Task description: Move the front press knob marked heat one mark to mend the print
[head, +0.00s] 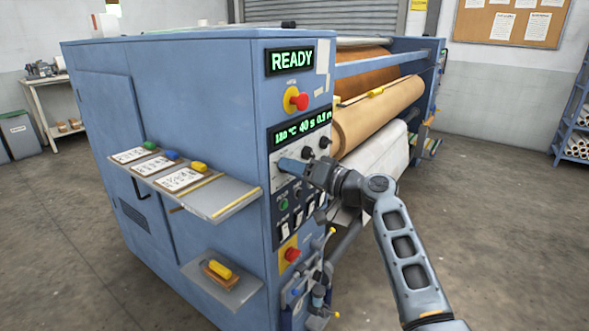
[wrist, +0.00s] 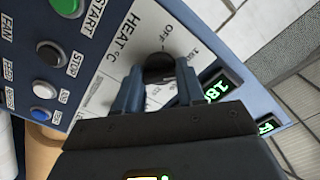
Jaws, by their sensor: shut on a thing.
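The black heat knob (wrist: 159,62) sits on a white dial plate lettered HEAT °C, with OFF printed beside it. My gripper (wrist: 158,78) is shut on this knob, one finger on each side. In the head view my gripper (head: 292,166) reaches the front control panel from the right, just below the green display (head: 300,127), and hides the heat knob. That display seems to read 180 °C, 40 s and a third value. In the wrist view the display (wrist: 214,88) shows part of 180. The knob's pointer and most scale marks are hidden or too small to read.
Two other black knobs (head: 316,148) sit right beside my gripper. A green START button (wrist: 68,5), black STOP button (wrist: 50,54) and white button (wrist: 43,89) are nearby. A red emergency button (head: 299,101) is above. A shelf (head: 230,198) juts out at the left.

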